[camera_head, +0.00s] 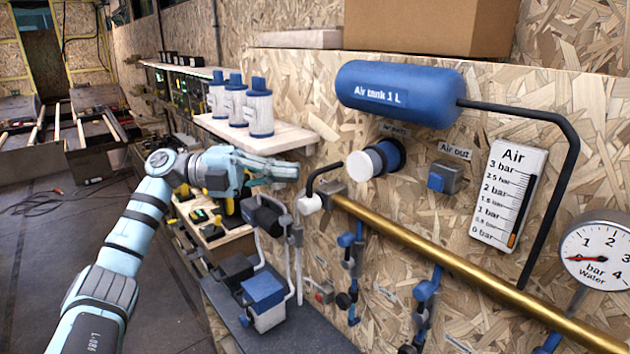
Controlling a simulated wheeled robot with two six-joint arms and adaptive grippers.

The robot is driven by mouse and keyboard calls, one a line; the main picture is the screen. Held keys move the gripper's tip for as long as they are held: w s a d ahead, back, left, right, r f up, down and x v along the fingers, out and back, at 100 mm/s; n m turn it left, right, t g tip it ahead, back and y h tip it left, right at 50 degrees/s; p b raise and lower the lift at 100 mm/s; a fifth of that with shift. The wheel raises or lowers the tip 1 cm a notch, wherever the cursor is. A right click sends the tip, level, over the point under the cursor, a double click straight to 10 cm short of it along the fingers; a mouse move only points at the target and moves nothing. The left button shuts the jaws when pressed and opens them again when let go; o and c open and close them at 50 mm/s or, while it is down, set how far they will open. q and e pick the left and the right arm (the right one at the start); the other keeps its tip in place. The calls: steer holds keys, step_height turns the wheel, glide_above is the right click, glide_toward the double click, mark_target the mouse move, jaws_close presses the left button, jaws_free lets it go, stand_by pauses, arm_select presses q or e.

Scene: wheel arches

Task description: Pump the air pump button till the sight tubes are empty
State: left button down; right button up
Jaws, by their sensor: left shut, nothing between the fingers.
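The air pump button (364,165) is a round white cap on a blue cylinder, sticking out from the chipboard wall below the blue air tank (397,93). A partly covered label sits above it. My left gripper (290,172) is shut and empty, pointing right at the button's height. Its tips appear in the picture left of the white cap, with a visible gap. I cannot make out clear sight tubes or their contents; blue-fitted vertical pipes (351,262) hang below the brass pipe. My right gripper is out of view.
A brass pipe (440,256) runs across the wall. The air scale (508,195) has a short orange bar at its low end. The water gauge (597,257) has a red needle pointing left. A shelf (288,138) with blue-and-white canisters stands behind my gripper. An air-out button (443,180) is right.

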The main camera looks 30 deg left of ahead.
mark_target(359, 167)
arm_select(q)
steer(key=shift+v, duration=0.9)
steer(key=shift+d+r, duration=0.1)
steer(key=shift+d, duration=0.05)
steer(key=p+x, duration=0.6)
steer(key=x, duration=0.4)
steer(key=shift+w, duration=0.15)
steer(key=shift+p, duration=0.3)
